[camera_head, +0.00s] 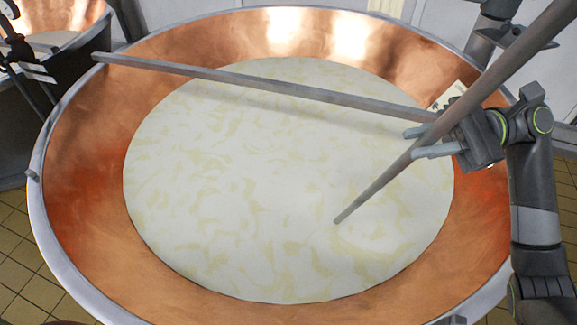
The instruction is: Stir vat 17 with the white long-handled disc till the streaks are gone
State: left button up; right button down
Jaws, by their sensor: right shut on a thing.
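The large copper vat (75,200) fills the view, holding white liquid with pale yellow streaks (290,245) across its surface. My right gripper (428,141) is shut on the long grey-brown handle (378,186) over the right side of the vat. The handle leans from the upper right down into the liquid right of the middle. Its lower end and any disc are hidden under the surface. A pale card (450,94) on the right rim is partly covered by the handle; its number is unreadable.
A grey bar (250,80) crosses the far part of the vat from the left rim towards the right gripper. Another copper vat (65,14) stands at the upper left. Yellowish floor tiles (30,265) show at the lower left.

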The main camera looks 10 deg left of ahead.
jog(key=w+p+x, duration=0.1)
jog(key=p+x, duration=0.4)
jog(key=x, duration=0.6)
jog(key=shift+a+r, duration=0.2)
jog(key=shift+a, duration=0.25)
dwell(0.4)
